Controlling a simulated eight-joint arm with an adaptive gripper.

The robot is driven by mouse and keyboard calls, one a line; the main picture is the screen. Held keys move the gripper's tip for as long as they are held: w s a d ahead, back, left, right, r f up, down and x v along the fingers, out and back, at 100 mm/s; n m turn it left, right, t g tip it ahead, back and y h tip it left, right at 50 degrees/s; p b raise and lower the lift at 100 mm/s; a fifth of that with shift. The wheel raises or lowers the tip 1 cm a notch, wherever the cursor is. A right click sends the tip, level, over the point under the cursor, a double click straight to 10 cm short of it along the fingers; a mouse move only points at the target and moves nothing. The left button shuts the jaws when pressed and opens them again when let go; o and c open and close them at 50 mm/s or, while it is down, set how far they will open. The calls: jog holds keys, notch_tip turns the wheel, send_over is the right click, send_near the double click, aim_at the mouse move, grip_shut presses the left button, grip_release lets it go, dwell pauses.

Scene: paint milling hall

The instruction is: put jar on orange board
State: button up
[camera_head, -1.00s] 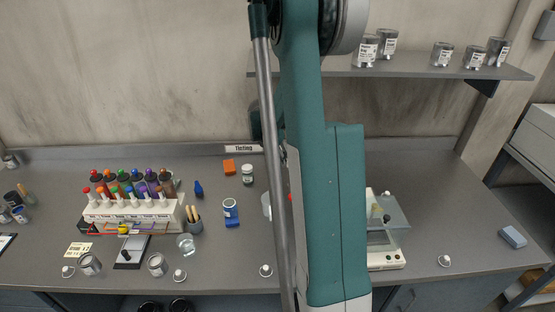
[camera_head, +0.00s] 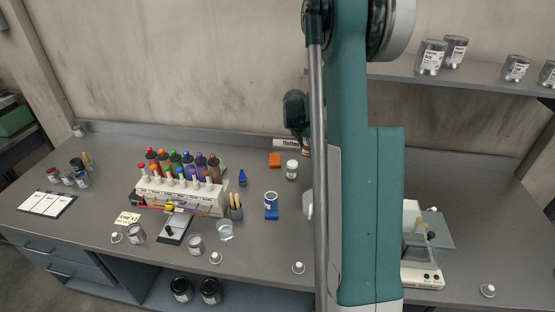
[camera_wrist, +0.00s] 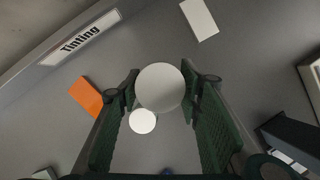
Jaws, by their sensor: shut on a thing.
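In the wrist view, my gripper (camera_wrist: 162,86) is shut on a jar (camera_wrist: 160,88), seen from above as a round, pale lid between the two green fingers. The jar is held above the table. The orange board (camera_wrist: 86,97) lies flat to the left of the fingers, apart from the held jar. In the head view the orange board (camera_head: 275,160) is bare, near the back of the table. My arm hides most of the gripper there; a small part of the jar (camera_head: 306,150) seems to show beside it.
A second white-lidded jar (camera_head: 291,170) stands right of the orange board; its lid (camera_wrist: 143,121) shows below the held jar. A bottle rack (camera_head: 180,196) is left. A scale (camera_head: 422,275) stands right.

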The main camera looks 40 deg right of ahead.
jog(key=w+a, duration=0.4)
jog(key=w, duration=0.4)
jog(key=w+a+r+n+p, duration=0.1)
jog(key=w+a, duration=0.2)
jog(key=w, duration=0.4)
jog(key=shift+w+a+r, duration=0.15)
jog(key=shift+w+a, duration=0.2)
send_near(277, 157)
jog(key=shift+w+d+f, duration=0.1)
jog(key=shift+d+f, duration=0.1)
jog(key=shift+d, duration=0.25)
jog(key=shift+w+d+f, duration=0.1)
jog(key=shift+d+f, duration=0.1)
jog(key=shift+d, duration=0.25)
jog(key=shift+f, duration=0.1)
jog(key=shift+s+f, duration=0.1)
jog(key=shift+f, duration=1.65)
jog(key=shift+f, duration=0.15)
jog(key=o, duration=1)
jog(key=shift+c, duration=0.2)
